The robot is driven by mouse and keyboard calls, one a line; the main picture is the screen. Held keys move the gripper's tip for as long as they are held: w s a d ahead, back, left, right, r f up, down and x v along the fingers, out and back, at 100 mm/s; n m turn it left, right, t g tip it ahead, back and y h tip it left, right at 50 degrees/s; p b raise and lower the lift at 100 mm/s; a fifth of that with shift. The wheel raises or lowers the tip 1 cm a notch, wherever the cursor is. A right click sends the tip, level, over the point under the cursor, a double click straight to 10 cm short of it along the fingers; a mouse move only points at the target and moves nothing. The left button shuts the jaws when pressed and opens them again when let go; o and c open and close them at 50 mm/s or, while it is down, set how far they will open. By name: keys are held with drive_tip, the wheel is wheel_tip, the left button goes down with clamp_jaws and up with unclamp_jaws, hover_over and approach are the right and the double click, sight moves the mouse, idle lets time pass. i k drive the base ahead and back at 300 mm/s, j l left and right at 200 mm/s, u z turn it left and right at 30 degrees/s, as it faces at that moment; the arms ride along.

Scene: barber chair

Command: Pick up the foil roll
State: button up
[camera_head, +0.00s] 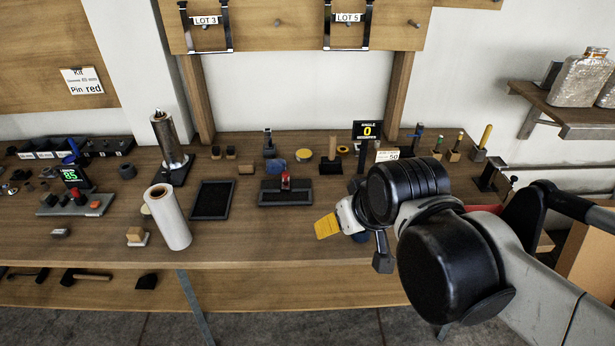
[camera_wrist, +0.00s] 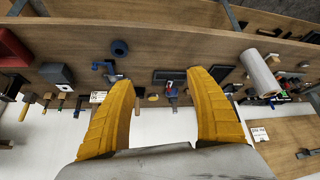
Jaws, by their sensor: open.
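A pale, whitish roll (camera_head: 168,216), which looks like the foil roll, stands slightly tilted in view near the front left of the wooden bench. It also shows in the wrist view (camera_wrist: 260,73) at the right, beyond the right finger. A shiny metallic cylinder (camera_head: 168,140) stands on a dark base behind it. My gripper (camera_head: 328,226) is over the bench's right half, well right of the pale roll and apart from it. In the wrist view its two yellow fingers (camera_wrist: 158,78) are spread wide with nothing held between them.
The bench (camera_head: 270,246) has a clear front strip between the roll and my gripper. A black tray (camera_head: 211,200) lies right of the roll; a dark fixture with a red part (camera_head: 286,184) lies farther right. A small wooden block (camera_head: 136,236) sits close left of the roll.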

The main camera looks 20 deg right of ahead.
sight(164, 129)
drive_tip(key=i+j+u, duration=0.1)
drive_tip(key=i+j, duration=0.6)
drive_tip(key=i+j+u, duration=0.1)
drive_tip(key=i+j, duration=0.55)
drive_tip(key=i, duration=0.15)
